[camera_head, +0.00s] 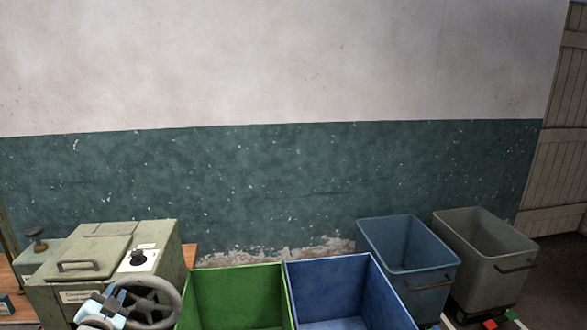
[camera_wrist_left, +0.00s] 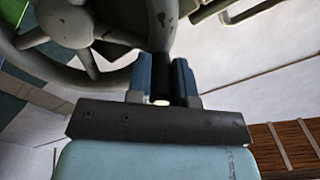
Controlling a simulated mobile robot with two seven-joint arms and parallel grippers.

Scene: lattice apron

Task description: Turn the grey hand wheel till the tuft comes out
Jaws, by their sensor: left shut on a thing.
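The grey hand wheel (camera_head: 152,300) is on the front of a grey-green machine (camera_head: 100,262) at the lower left of the head view. In the left wrist view the wheel (camera_wrist_left: 95,32) fills the upper left, with its hub, spokes and rim. My left gripper (camera_head: 118,290) is at the wheel's left side. In the left wrist view its blue fingers (camera_wrist_left: 162,80) are shut on the wheel's rim or a dark part at it; which one is hard to tell. No tuft can be made out. My right gripper is not in view.
A green bin (camera_head: 235,290) and a blue bin (camera_head: 345,285) stand right of the wheel. Another blue bin (camera_head: 408,250) and a grey bin (camera_head: 485,245) stand further right, by the wall.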

